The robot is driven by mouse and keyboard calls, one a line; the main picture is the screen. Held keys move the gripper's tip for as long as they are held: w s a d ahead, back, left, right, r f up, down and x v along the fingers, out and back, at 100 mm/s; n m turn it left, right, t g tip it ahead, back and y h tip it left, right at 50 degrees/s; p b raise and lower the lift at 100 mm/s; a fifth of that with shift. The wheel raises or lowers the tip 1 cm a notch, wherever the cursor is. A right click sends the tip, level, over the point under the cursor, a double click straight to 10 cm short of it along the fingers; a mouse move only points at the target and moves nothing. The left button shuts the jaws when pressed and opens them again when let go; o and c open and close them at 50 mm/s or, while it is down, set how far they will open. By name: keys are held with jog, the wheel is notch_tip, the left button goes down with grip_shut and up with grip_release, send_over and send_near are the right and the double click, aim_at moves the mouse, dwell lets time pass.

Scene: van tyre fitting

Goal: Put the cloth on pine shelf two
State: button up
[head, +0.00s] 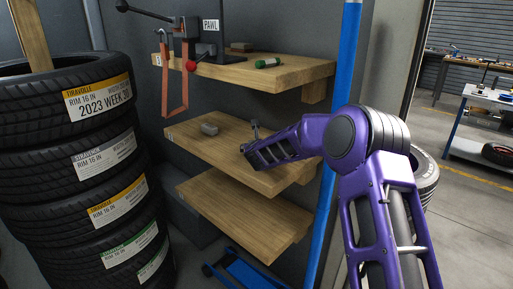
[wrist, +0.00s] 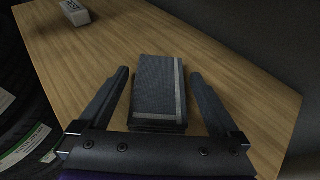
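The cloth (wrist: 155,85) looks like a dark grey folded pad with a pale stripe along its right side. It is on or just above a pine shelf in the wrist view (wrist: 75,50). My gripper (wrist: 159,74) is open, with one finger on each side of the cloth and a narrow gap on both sides. In the head view my purple arm reaches over the middle pine shelf (head: 183,143), and the cloth is not clearly visible there. Whether the cloth's underside touches the shelf is hard to tell.
The upper shelf (head: 290,75) carries a green-and-white roll (head: 267,63) and a clamp. The lower shelf (head: 240,220) looks bare. Tyres (head: 85,160) are stacked left; a blue post (head: 335,120) stands right.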

jog(key=shift+r, duration=0.1)
jog(key=shift+r+p, duration=0.15)
jog(key=shift+p, duration=0.15)
jog(key=shift+s+d, duration=0.1)
jog(key=shift+s, duration=0.3)
jog(key=b+v, duration=0.1)
jog(key=v, duration=1)
jog(key=shift+s, duration=0.1)
jog(key=shift+r, duration=0.1)
